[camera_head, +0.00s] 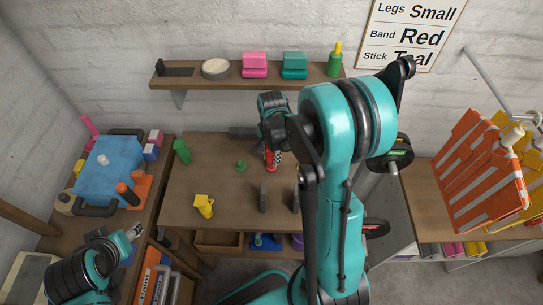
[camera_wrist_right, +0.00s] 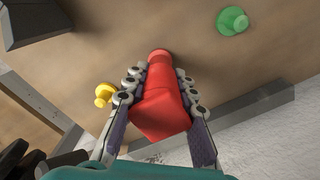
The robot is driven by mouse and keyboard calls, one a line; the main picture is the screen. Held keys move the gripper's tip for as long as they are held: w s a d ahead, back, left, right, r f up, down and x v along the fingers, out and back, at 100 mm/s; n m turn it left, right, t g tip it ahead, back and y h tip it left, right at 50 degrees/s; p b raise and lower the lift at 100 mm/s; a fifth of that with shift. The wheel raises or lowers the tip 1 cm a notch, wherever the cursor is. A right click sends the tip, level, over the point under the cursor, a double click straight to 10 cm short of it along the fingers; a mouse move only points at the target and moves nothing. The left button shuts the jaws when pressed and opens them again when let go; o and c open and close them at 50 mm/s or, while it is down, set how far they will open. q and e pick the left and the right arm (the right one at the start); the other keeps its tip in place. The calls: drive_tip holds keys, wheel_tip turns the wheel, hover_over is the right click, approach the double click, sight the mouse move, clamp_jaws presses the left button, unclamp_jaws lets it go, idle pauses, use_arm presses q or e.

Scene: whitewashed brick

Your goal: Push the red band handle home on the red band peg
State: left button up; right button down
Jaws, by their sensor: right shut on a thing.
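The red band handle (camera_wrist_right: 165,100) is between the fingers of my right gripper (camera_wrist_right: 160,85), which is shut on it, in the right wrist view. Its narrow end meets the brown table surface. A little of the red handle (camera_head: 270,160) shows below my right gripper in the head view. No separate red band peg shows; the handle and gripper hide that spot. A green peg (camera_wrist_right: 232,22) and a yellow peg (camera_wrist_right: 104,93) stand apart from the handle. My left gripper (camera_head: 134,231) is at the lower left, away from the handle; its jaw opening is too small to judge.
The wooden table (camera_head: 215,165) also bears a green piece (camera_head: 241,167), a yellow piece (camera_head: 203,205) and dark upright blocks (camera_head: 263,198). A wall shelf (camera_head: 200,83) is behind. A blue bag (camera_head: 108,165) lies left; orange-striped barriers (camera_head: 480,175) stand right. My right arm hides the table's right part.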

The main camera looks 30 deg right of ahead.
drive_tip(key=shift+f+b, duration=0.55)
drive_tip(key=shift+f, duration=0.15)
drive_tip(key=c, duration=1.2)
unclamp_jaws()
drive_tip(key=shift+o, duration=0.2)
wheel_tip(320, 180, up, 12)
drive_tip(key=shift+r, duration=0.1)
